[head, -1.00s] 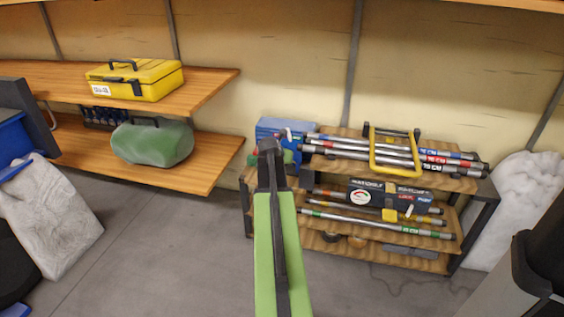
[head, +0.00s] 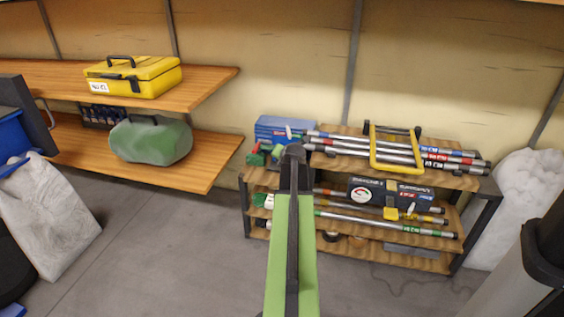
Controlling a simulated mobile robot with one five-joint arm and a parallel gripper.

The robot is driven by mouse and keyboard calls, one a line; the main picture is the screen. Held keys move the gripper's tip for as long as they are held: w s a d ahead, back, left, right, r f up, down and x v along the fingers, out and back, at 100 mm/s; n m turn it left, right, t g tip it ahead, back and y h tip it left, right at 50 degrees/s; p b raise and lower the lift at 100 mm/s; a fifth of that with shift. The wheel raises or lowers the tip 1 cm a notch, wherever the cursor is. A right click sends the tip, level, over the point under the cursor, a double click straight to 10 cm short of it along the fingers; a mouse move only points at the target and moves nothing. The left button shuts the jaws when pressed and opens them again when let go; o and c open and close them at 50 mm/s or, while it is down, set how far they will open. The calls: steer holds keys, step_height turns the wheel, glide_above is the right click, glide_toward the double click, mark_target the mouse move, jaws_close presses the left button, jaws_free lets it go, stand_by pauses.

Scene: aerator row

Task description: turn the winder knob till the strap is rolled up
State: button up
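My green arm reaches up from the bottom middle, and its dark end, my gripper (head: 293,153), is in front of the left part of the low rack's top shelf. I see it from behind, so its fingers and any gap between them are hidden. I cannot tell whether this is the winder. I cannot make out a knob or a strap, nor any contact with my gripper.
The low wooden rack (head: 405,262) holds a blue case (head: 283,128), several metal poles (head: 400,150), a yellow frame (head: 373,150) and a dark box (head: 385,189). At left, a yellow toolbox (head: 133,76) and green bag (head: 150,140) sit on shelves. Grey floor (head: 170,240) is clear.

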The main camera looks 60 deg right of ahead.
steer(key=shift+s, duration=0.1)
stand_by(0.3)
steer(key=o, duration=1.3)
